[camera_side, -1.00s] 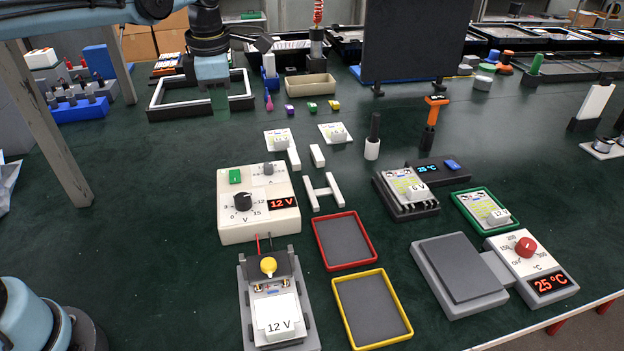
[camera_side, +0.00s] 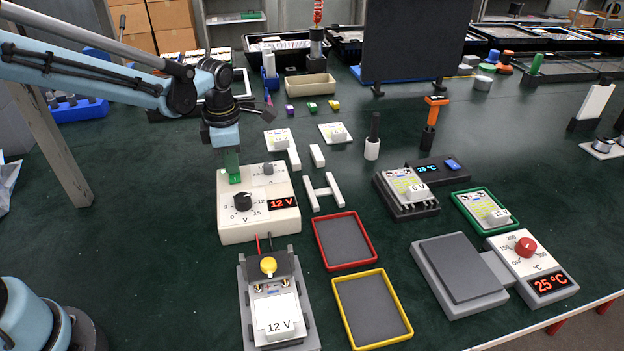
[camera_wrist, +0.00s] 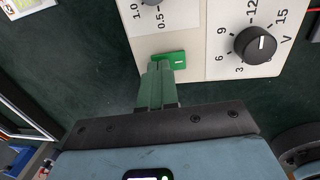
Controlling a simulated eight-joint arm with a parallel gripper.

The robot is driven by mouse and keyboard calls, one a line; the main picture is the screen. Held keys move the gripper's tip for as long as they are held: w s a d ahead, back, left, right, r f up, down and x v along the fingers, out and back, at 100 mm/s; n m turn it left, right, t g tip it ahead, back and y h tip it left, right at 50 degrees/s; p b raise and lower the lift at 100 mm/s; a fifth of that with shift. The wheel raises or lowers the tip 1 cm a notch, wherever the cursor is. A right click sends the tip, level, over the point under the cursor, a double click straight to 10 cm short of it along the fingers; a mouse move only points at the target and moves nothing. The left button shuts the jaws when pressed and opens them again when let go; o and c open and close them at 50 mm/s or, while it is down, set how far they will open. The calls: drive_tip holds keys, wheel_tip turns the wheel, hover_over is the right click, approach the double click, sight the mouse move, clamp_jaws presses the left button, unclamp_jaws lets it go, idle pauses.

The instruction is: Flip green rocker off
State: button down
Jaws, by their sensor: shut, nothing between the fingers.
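The green rocker (camera_wrist: 172,58) sits on the top face of a white power supply (camera_side: 258,222), at its far left corner. In the side view the rocker is mostly hidden behind my fingers. My gripper (camera_side: 233,180) is shut and empty, with green fingers pointing down at the rocker. In the wrist view the fingertips (camera_wrist: 160,66) overlap the rocker's near left edge; I cannot tell whether they touch it. The supply's display (camera_side: 283,203) reads 12 V in red.
A black voltage knob (camera_side: 243,201) and a small grey knob (camera_side: 268,168) stand close to the rocker. A 12 V lamp fixture (camera_side: 278,305) is in front of the supply. Red (camera_side: 316,243) and yellow (camera_side: 342,318) trays lie to the right.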

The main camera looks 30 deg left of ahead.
drive_tip(key=shift+f, duration=0.2)
idle(0.3)
drive_tip(key=shift+a+f, duration=0.1)
drive_tip(key=shift+f, duration=0.1)
drive_tip(key=shift+s+d+r, duration=0.1)
drive_tip(key=shift+s+d, duration=0.45)
drive_tip(key=shift+d, duration=0.1)
drive_tip(key=shift+r, duration=0.1)
wheel_tip(320, 180, up, 14)
drive_tip(key=s+d, duration=0.1)
idle(0.7)
